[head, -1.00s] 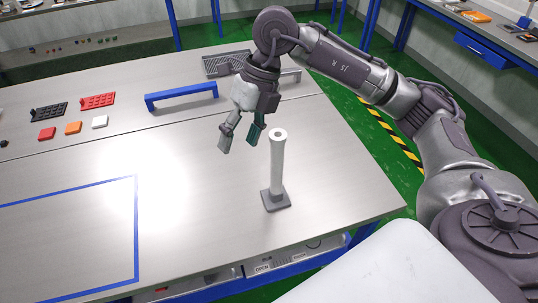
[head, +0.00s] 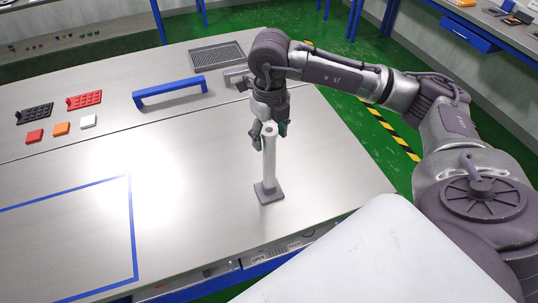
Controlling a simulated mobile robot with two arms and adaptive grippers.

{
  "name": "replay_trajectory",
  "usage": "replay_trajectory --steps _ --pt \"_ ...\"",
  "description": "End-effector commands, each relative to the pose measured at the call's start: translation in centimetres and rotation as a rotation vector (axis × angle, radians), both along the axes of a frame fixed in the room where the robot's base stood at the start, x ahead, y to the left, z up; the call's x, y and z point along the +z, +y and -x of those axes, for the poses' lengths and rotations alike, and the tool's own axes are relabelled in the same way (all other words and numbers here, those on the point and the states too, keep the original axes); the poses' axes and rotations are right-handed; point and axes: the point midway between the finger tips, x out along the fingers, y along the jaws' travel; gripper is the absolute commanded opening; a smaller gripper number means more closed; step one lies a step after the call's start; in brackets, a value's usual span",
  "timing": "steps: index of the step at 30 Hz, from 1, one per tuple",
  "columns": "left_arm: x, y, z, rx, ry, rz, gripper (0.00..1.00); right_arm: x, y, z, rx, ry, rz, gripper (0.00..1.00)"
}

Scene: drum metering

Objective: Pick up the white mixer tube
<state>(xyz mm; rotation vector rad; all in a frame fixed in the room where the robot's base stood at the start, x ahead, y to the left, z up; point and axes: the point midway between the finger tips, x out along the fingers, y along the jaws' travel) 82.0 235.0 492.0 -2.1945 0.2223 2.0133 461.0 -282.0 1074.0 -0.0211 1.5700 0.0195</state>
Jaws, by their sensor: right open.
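The white mixer tube (head: 269,162) stands upright on a grey square base (head: 268,192) on the metal table, right of the middle of the head view. My right gripper (head: 269,133) points down at the top of the tube. Its fingers are open and show on either side of the tube's upper end. I cannot tell whether they touch it. My left gripper is out of view.
A blue handle bar (head: 169,92) and a dark grey mesh tray (head: 217,58) are behind the tube. Red (head: 84,100) and black (head: 35,113) racks and small red, orange and white blocks sit at the left. A blue outline (head: 132,230) marks the bare front left table.

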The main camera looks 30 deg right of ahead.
Motion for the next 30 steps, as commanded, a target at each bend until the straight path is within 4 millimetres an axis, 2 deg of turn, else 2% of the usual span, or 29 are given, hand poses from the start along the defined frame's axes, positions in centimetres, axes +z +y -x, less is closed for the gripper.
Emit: replay_trajectory --steps 1,3,7,15,17,27,30 --pt "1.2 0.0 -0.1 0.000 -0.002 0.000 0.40 -0.4 0.1 0.2 -0.001 0.007 0.000 0.63" --pt "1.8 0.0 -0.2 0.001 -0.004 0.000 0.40 -1.5 0.2 0.2 0.000 0.007 0.001 0.63" --pt "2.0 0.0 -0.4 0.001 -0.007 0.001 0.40 -3.2 0.2 0.1 0.001 0.004 -0.001 0.63" --pt "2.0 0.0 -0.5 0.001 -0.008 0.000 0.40 -3.8 0.2 0.1 0.001 0.000 0.000 0.63" --pt "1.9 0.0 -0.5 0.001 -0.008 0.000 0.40 -3.7 0.2 0.1 0.001 0.000 0.000 0.55" --pt "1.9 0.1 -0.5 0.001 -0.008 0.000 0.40 -3.7 0.2 0.1 0.001 0.000 -0.001 0.00" --pt "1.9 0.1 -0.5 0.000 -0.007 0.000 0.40 -3.7 0.2 0.1 0.001 0.000 -0.001 0.00"
